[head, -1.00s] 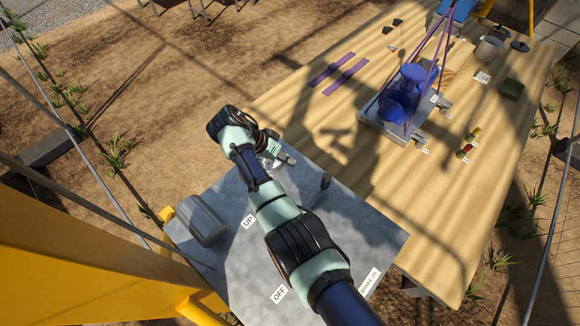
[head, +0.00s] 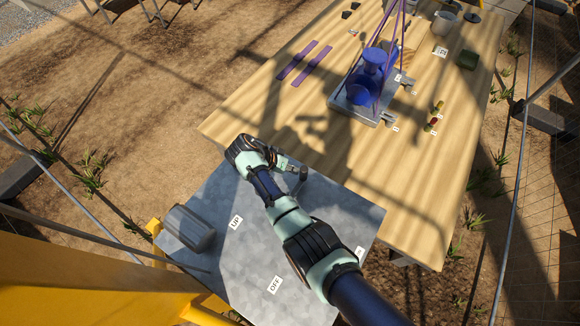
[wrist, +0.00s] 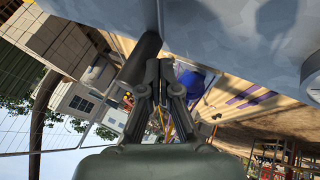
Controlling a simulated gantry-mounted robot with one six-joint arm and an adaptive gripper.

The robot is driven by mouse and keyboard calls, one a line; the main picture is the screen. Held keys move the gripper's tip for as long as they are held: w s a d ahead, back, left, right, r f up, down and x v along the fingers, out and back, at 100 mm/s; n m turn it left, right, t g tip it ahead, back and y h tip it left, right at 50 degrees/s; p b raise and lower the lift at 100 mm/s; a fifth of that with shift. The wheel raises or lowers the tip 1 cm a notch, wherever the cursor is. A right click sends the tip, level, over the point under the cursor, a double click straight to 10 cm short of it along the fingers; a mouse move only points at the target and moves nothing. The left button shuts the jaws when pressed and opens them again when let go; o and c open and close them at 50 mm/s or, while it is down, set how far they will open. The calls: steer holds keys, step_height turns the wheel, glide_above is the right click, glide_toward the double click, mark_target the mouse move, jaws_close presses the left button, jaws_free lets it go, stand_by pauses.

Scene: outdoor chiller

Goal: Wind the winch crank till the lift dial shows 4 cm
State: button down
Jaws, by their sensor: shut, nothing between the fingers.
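The winch crank's upright dark handle (head: 302,174) stands at the far right part of the grey metal top, labelled UP (head: 235,221) and OFF (head: 274,284). My gripper (head: 287,166) is shut and empty, just left of the handle in the head view. In the wrist view my gripper (wrist: 167,88) has its fingers together, with a dark cylinder (wrist: 142,58), likely the handle, close by the tips. I cannot tell whether they touch. The blue load (head: 370,72) sits on a grey plate with purple slings rising from it. I can make out no lift dial reading.
A grey rounded housing (head: 190,229) sits at the left of the metal top (head: 225,265). Yellow frame parts (head: 70,270) stand at left.

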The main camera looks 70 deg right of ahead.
steer(key=shift+s+p, duration=0.3)
steer(key=shift+s, duration=0.25)
